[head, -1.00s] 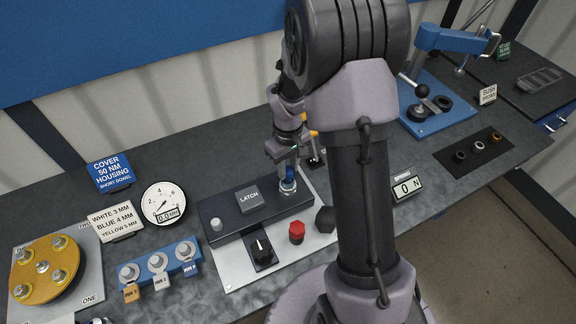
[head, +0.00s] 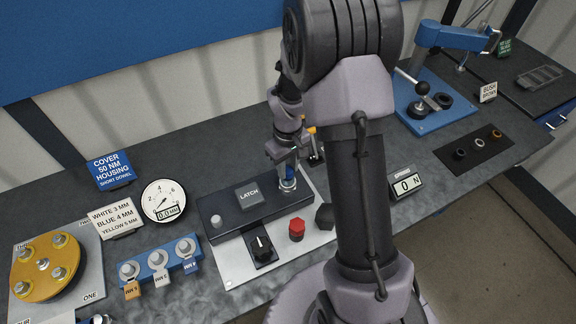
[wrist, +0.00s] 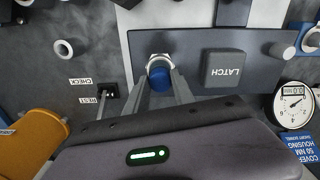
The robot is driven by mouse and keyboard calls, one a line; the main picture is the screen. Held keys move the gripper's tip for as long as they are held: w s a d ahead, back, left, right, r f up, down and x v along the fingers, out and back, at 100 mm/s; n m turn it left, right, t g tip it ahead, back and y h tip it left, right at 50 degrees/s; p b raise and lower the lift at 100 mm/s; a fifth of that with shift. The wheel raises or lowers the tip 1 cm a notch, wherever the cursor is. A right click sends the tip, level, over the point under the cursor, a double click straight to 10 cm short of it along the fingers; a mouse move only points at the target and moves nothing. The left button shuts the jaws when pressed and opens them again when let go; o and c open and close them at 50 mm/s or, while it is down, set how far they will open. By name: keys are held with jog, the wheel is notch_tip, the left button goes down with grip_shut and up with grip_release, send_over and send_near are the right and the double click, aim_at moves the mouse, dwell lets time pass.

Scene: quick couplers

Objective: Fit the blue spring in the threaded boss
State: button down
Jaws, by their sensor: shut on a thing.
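The blue spring (wrist: 160,76) shows as a blue round piece between my two fingers in the wrist view. My gripper (wrist: 161,74) is shut on it. It also shows as a small blue patch (head: 291,168) in the head view. The threaded boss, a silver round fitting (head: 288,185), stands at the right end of the dark block. Its pale rim (wrist: 160,58) shows just beyond the spring in the wrist view. The spring is at the boss's mouth, in line with it or nearly so. My fingers and the spring hide how far it is inside.
The dark block (head: 230,217) carries a LATCH button (head: 249,196). A black knob (head: 261,246) and a red knob (head: 297,229) sit on the pale plate in front.

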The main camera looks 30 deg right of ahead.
aim_at(288, 170)
jog(key=c, duration=1)
grip_release()
notch_tip(288, 170, up, 17)
jog(key=p, duration=0.4)
jog(key=shift+r, duration=0.15)
jog(key=s+a+f+m+t+y+b, duration=0.1)
jog(key=s+a+m+t+b, duration=0.2)
jog(key=s+a+b, duration=0.3)
jog(key=s+a+f+m+t+y+b, duration=0.1)
jog(key=s+a+f+m+t+b, duration=0.1)
jog(key=s+a+b, duration=0.5)
jog(key=s+m+b, duration=0.1)
jog(key=s+b, duration=0.2)
jog(key=s, duration=0.3)
jog(key=shift+f+m+t, duration=0.3)
jog(key=shift+t, duration=0.1)
